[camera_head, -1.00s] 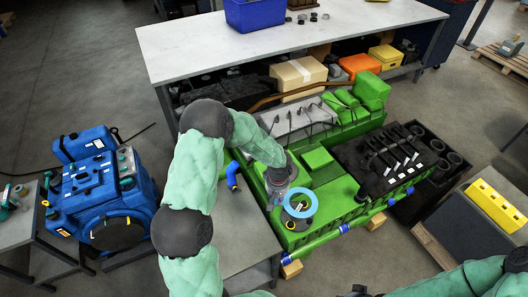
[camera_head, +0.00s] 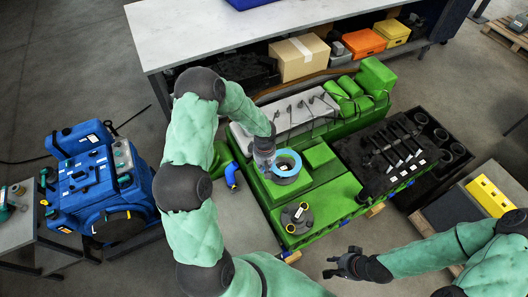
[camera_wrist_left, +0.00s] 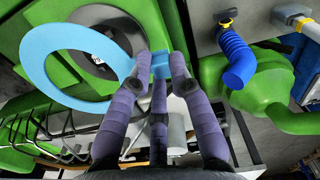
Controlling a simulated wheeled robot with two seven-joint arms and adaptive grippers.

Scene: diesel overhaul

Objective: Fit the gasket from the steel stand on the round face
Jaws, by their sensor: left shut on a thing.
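The gasket is a flat light-blue ring (camera_head: 297,157) with a small tab. My left gripper (camera_head: 268,163) is shut on it, and in the left wrist view the purple fingers (camera_wrist_left: 155,75) pinch the tab of the gasket (camera_wrist_left: 40,82). The grey round face (camera_head: 287,178) on the green engine lies under the ring. In the wrist view the ring overlaps the grey round face (camera_wrist_left: 115,22) but is off-centre to the left; whether they touch is unclear. My right gripper (camera_head: 342,264) hangs empty at lower right, its fingers apart. I cannot identify the steel stand for certain.
A dark flanged part (camera_head: 297,218) sits at the engine's near end. A blue elbow pipe (camera_head: 231,176) stands left of the engine, also in the wrist view (camera_wrist_left: 238,58). A blue machine (camera_head: 98,190) stands far left.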

